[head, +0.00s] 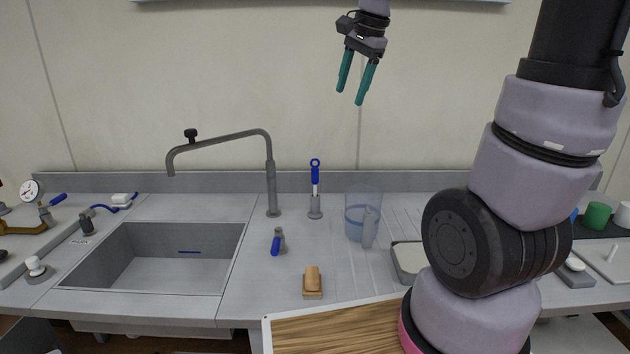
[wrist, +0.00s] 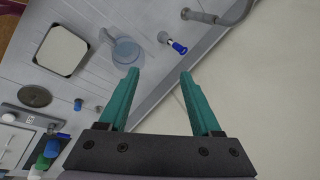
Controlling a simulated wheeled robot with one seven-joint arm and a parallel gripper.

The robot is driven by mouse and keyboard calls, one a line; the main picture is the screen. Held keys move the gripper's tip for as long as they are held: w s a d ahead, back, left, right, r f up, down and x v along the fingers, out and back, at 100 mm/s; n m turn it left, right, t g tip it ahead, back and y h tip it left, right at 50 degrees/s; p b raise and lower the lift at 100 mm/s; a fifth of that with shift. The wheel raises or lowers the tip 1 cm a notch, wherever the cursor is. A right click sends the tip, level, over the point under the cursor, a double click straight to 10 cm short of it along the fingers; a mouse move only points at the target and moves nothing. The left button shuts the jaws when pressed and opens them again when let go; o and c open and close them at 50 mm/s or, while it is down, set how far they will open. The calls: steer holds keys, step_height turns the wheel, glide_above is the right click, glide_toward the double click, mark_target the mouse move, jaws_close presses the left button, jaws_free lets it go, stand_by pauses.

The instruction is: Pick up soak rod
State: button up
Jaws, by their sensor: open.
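No label marks the soak rod. The likeliest match is the upright rod with a blue handle and ring top (head: 315,176), standing in a small grey holder (head: 314,208) behind the worktop's middle. In the wrist view a blue-handled rod (wrist: 178,46) shows beyond the fingertips, apart from them. A thin blue bar (head: 189,252) also lies in the sink. My gripper (head: 350,96) is open and empty, high above the back of the worktop; its teal fingers also show in the wrist view (wrist: 158,74).
A clear beaker (head: 355,208) stands right of the rod, and the tall tap (head: 270,180) stands left. A short blue-ended tool (head: 277,242), a wooden-topped block (head: 312,281) and a shallow tray (head: 408,262) lie in front. The wall is close behind.

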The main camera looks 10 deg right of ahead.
steer(key=w+a+f+m+g, duration=0.2)
steer(key=w+f+m, duration=0.35)
steer(key=w, duration=0.45)
steer(key=m+g+h, duration=0.2)
steer(key=m, duration=0.3)
glide_toward(315, 158)
step_height(315, 158, down, 5)
steer(key=shift+s+d+f, duration=0.1)
steer(key=shift+s, duration=0.1)
step_height(315, 158, down, 5)
steer(key=shift+r, duration=0.2)
steer(key=shift+f, duration=3.15)
steer(key=shift+c, duration=0.3)
jaws_close()
